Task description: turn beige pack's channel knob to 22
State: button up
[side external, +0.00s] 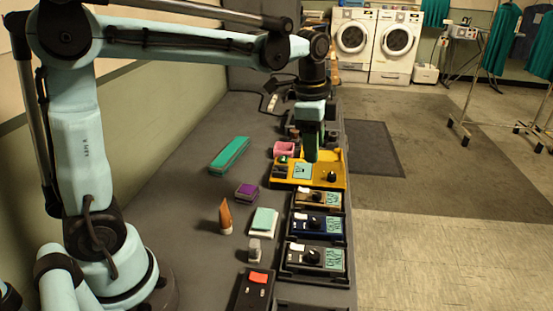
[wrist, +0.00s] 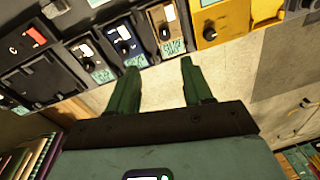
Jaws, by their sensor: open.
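The beige pack (side external: 317,199) sits in the row on the bench's right side, between the yellow unit (side external: 336,158) and the navy pack (side external: 318,225). Its dark channel knob (side external: 316,197) is small, and its setting is unreadable. In the wrist view the beige pack (wrist: 163,18) is at the top, with its knob (wrist: 164,33) and a teal label. My gripper (side external: 311,157) hangs over the yellow unit, apart from the beige pack. In the wrist view my gripper (wrist: 160,65) has its two green fingers apart, with nothing between them.
A black pack (side external: 315,258) is nearer the camera, past the navy pack. A pink box (side external: 284,149), a teal case (side external: 230,154), a purple block (side external: 247,191) and a brown cone (side external: 225,217) stand on the bench. The bench's right edge drops to the floor.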

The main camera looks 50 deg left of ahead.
jog(key=shift+s+r+m+t, duration=0.15)
jog(key=shift+s+m+t, duration=0.15)
jog(key=shift+s, duration=0.55)
jog(key=shift+s+r+m+t, duration=0.15)
jog(key=shift+s+t, duration=0.25)
jog(key=shift+s, duration=0.4)
